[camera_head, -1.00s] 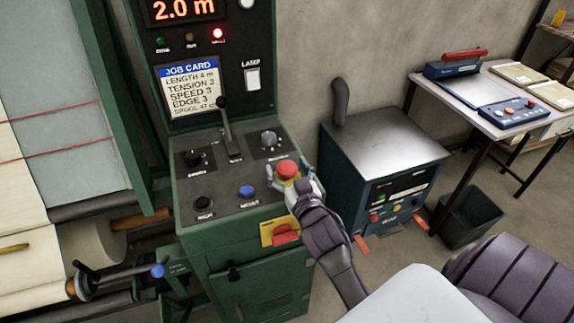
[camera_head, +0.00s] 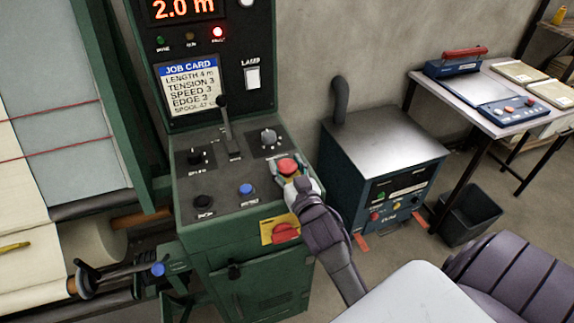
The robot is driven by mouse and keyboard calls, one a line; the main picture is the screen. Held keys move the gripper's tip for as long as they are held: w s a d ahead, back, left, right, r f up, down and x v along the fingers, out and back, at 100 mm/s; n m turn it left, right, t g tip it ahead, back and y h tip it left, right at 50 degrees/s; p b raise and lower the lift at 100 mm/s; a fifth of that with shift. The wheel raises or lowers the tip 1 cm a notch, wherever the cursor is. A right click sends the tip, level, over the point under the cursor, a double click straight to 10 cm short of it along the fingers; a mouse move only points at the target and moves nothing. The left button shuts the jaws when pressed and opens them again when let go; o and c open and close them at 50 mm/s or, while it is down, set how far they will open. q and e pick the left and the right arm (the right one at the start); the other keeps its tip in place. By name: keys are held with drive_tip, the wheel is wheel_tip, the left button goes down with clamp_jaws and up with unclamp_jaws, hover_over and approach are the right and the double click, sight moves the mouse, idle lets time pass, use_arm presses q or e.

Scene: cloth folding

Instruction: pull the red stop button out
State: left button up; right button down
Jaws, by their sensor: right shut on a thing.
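The red stop button (camera_head: 287,166) is a round mushroom cap at the right edge of the green machine's sloped control panel (camera_head: 222,178). My right gripper (camera_head: 287,174) is at the button, with its fingers closed on the sides of the red cap. The top of the cap shows between the fingertips; the button's base is hidden by the fingers. My right arm comes up from the lower right. My left gripper is not in view.
A blue button (camera_head: 246,190), black knobs and a lever (camera_head: 226,125) share the panel. A red switch on a yellow plate (camera_head: 281,230) is on the front below my gripper. A blue cabinet (camera_head: 383,160) stands close on the right. A job card (camera_head: 190,88) hangs above.

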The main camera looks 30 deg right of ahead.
drive_tip(key=shift+r+p, duration=0.55)
drive_tip(key=shift+r, duration=0.15)
drive_tip(key=shift+f, duration=0.1)
drive_tip(key=shift+c, duration=2)
unclamp_jaws()
drive_tip(key=shift+s, duration=0.1)
drive_tip(key=shift+s+a+f, duration=0.1)
drive_tip(key=shift+s+a, duration=0.05)
drive_tip(key=shift+s, duration=0.2)
drive_tip(key=v, duration=1.1)
